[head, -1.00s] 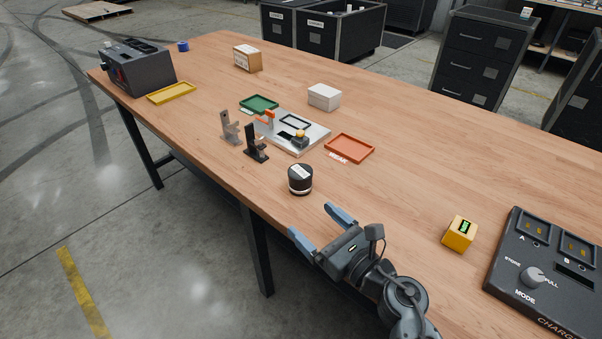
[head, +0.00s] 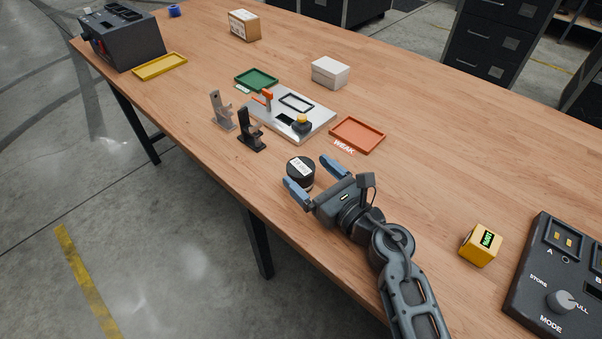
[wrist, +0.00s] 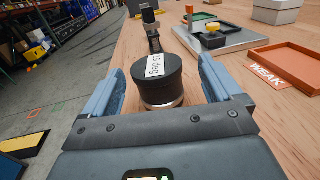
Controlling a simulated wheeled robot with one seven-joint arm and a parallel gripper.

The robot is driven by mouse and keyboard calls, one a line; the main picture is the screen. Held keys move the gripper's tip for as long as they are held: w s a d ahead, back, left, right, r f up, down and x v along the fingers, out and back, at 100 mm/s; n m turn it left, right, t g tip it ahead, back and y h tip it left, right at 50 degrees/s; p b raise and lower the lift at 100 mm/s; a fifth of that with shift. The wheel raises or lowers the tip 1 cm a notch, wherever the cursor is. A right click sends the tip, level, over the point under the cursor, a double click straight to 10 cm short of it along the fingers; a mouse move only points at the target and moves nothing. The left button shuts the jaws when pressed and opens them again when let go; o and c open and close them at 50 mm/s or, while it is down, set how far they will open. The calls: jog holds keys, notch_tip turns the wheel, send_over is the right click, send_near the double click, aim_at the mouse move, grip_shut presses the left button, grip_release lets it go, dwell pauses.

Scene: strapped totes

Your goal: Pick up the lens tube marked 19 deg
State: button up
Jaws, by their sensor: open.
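The lens tube (head: 300,173) is a short black cylinder with a white label on top and a pale ring near its base. It stands upright on the wooden table near its front edge. In the wrist view the lens tube (wrist: 158,82) shows a label that reads "19 deg". My gripper (head: 308,172) is open, with its blue fingers on either side of the tube or just short of it. In the wrist view my gripper (wrist: 160,85) has a visible gap between each finger and the tube. The tube's lower near side is partly hidden by my gripper in the head view.
Beyond the tube stand a black bracket (head: 250,135) and a grey bracket (head: 222,112). A metal plate fixture (head: 315,118) and an orange tray (head: 357,135) marked "WEAK" lie behind. A yellow block (head: 480,246) and a dark charger box (head: 540,290) are to the right.

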aim_at(292, 160)
jog(key=b+x, duration=0.1)
jog(key=x, duration=0.4)
jog(key=shift+s+a+f, duration=0.15)
jog(key=c, duration=1.2)
